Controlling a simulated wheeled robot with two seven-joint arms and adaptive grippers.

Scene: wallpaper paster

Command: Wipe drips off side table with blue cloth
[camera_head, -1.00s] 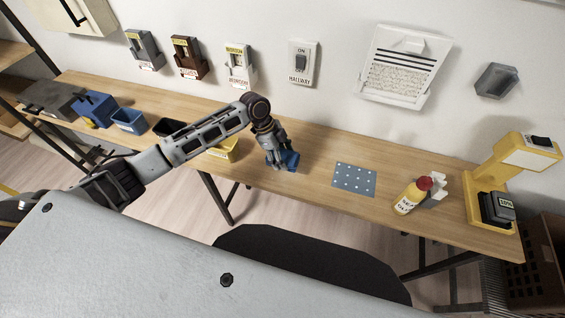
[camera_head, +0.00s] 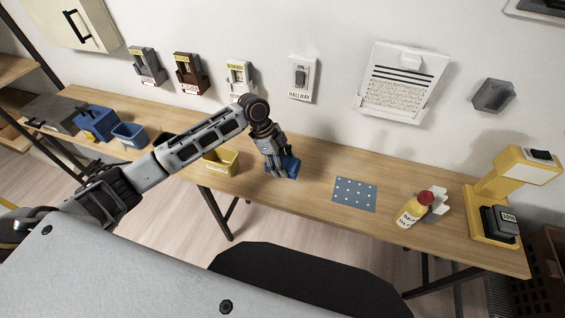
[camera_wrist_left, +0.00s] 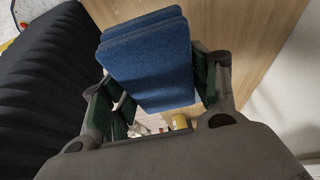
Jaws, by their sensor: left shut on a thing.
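My left gripper (camera_head: 281,163) is shut on a folded blue cloth (camera_head: 291,168) over the middle of the long wooden table (camera_head: 310,190). In the left wrist view the cloth (camera_wrist_left: 150,60) is a thick folded pad between the dark green finger pads, with wood behind it. A blue-grey rectangle with several pale dots (camera_head: 355,194) lies flat on the table, right of the cloth and apart from it. I cannot tell whether the dots are drips. My right gripper is not in view.
A bottle with a red cap (camera_head: 414,209) and a yellow stand (camera_head: 492,210) are on the table's right part. A yellow bin (camera_head: 221,162), a blue bin (camera_head: 129,134) and other containers are on the left. The table between the cloth and the dotted rectangle is clear.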

